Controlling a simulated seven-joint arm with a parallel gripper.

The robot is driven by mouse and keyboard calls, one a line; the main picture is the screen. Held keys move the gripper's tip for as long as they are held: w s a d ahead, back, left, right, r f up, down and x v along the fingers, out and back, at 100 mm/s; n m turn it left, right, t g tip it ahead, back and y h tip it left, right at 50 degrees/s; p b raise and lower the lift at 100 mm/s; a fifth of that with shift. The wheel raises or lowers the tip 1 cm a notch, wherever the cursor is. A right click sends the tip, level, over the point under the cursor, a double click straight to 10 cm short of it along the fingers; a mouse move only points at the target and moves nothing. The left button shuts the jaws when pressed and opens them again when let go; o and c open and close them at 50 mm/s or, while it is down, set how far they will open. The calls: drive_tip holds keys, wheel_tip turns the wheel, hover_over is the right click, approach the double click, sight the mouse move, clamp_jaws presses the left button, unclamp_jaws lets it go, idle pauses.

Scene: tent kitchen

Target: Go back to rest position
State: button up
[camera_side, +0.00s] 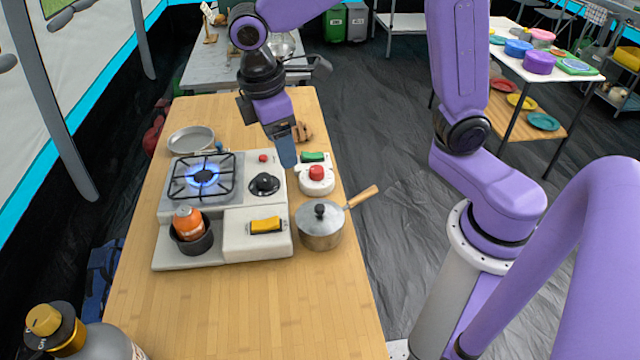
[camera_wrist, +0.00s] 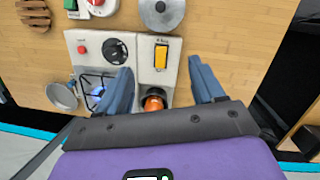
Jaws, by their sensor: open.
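My gripper (camera_side: 287,162) hangs above the back right part of the stove in the side view, fingers pointing down. In the wrist view my gripper (camera_wrist: 160,66) shows two blue fingers spread apart with nothing between them. The stove (camera_side: 232,246) stands on the wooden table (camera_side: 260,315). A blue flame (camera_side: 204,177) burns at its burner under the black grate. A black knob (camera_side: 264,184) and a yellow switch (camera_side: 266,225) are on the stove. An orange canister (camera_side: 187,222) sits in a dark round holder at its front left.
A lidded pot (camera_side: 320,230) with a wooden handle stands right of the stove. Behind it is a white box with a red button (camera_side: 316,173). A metal pan (camera_side: 190,140) lies behind the stove. A large bottle (camera_side: 95,342) is at front left. The table's front is mostly clear.

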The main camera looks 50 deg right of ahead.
drive_tip(key=s+d+f+y, duration=0.1)
drive_tip(key=s+d, duration=0.3)
drive_tip(key=s, duration=0.6)
drive_tip(key=s+d+f+y, duration=0.1)
drive_tip(key=s+d, duration=0.4)
drive_tip(key=s, duration=0.4)
drive_tip(key=shift+s+f+n, duration=0.35)
drive_tip(key=shift+s+n, duration=0.05)
